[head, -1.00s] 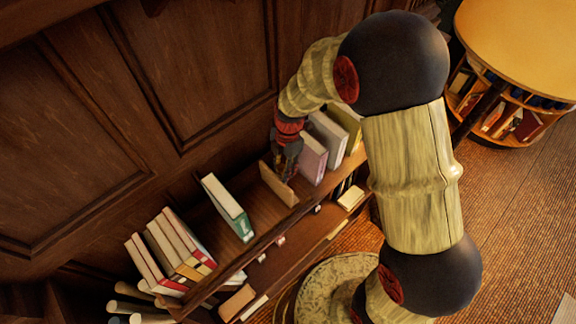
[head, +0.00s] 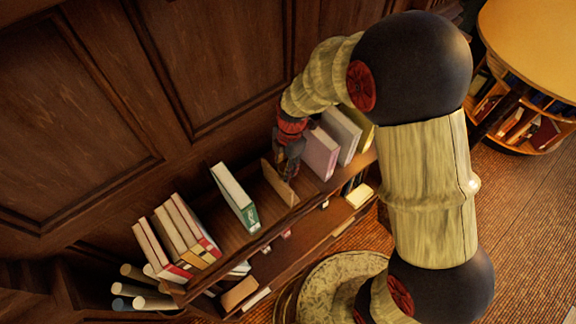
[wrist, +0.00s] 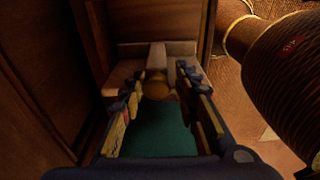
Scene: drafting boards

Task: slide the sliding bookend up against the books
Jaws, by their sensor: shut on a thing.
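The sliding bookend (head: 279,183) is a thin brown wooden panel standing upright on the shelf. A gap separates it from the green and white book (head: 235,197) on its left and a smaller gap from the lilac book (head: 320,153) on its right. My gripper (head: 289,162) reaches down at the bookend's upper part and is shut on it. In the wrist view, my two fingers (wrist: 155,92) flank a round brown knob (wrist: 157,86). A green surface shows below it; I cannot tell what it belongs to.
A leaning row of cream books with red spines (head: 178,235) stands at the shelf's left end. Pale and yellow books stand right of the lilac one. The panelled wall (head: 80,110) runs close behind. A round table (head: 535,40) is at upper right.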

